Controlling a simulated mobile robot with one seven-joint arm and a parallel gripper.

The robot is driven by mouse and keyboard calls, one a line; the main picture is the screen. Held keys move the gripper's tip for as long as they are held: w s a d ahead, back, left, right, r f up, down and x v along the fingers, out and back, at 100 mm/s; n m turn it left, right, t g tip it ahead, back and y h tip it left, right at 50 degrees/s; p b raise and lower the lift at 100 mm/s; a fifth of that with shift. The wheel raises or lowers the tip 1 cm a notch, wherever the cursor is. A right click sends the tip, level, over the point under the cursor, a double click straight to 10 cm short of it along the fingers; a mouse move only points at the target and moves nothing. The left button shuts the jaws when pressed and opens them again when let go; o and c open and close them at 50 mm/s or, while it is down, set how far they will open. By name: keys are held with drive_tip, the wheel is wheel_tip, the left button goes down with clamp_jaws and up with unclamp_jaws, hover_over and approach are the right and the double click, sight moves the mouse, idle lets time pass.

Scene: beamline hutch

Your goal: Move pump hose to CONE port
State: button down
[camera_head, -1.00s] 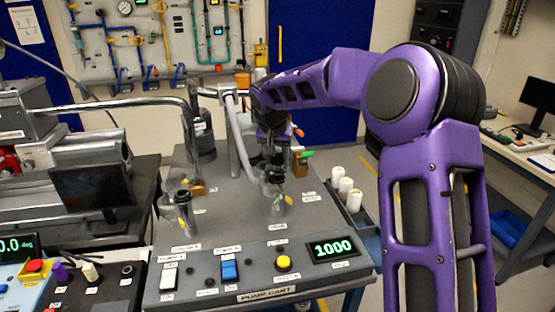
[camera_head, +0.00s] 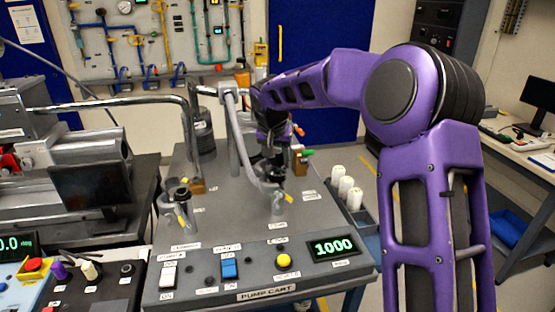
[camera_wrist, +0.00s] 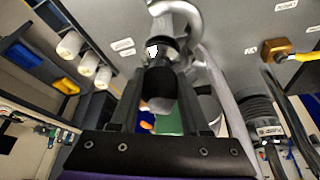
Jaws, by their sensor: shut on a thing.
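The pump hose (camera_head: 238,145) is a grey tube that comes off a post at the back of the pump cart and curves down to a dark end fitting. My gripper (camera_head: 274,160) points down over the cart top and is shut on this end. In the wrist view my gripper (camera_wrist: 163,110) has its two fingers either side of a dark, rounded grip, with the pale hose (camera_wrist: 222,85) curving past. The hose end is at or just above a clear port with a yellow lever (camera_head: 289,198); I cannot tell whether they touch. The port labels are too small to read, so I cannot identify CONE.
A second port with a yellow lever (camera_head: 182,215) stands to the left, by a metal pipe (camera_head: 110,103). White cylinders (camera_head: 346,187) stand in a side tray.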

drive_tip(key=shift+f, duration=0.15)
drive_tip(key=shift+c, duration=1.5)
unclamp_jaws()
